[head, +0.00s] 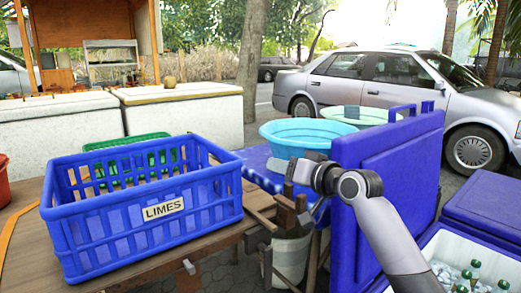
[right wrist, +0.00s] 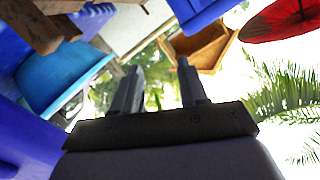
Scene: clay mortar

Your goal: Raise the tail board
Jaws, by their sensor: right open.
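My right gripper (head: 293,169) is over the gap between the wooden table and the upright blue panel. In the right wrist view its two fingers (right wrist: 160,82) stand apart with nothing between them. I cannot tell for certain which piece is the tail board. Brown wooden pieces (head: 284,213) show just below the gripper, beside the table's right end. Dark wood (right wrist: 38,28) also shows at the upper left of the right wrist view, apart from the fingers. My left gripper is not in view.
A blue crate labelled LIMES (head: 150,222) stands on the wooden table (head: 22,250). The blue panel (head: 391,178) stands close right of the gripper. A light blue basin (head: 300,140) sits behind. A pale bucket (head: 292,258) is below. An open cooler with bottles (head: 490,252) is at right.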

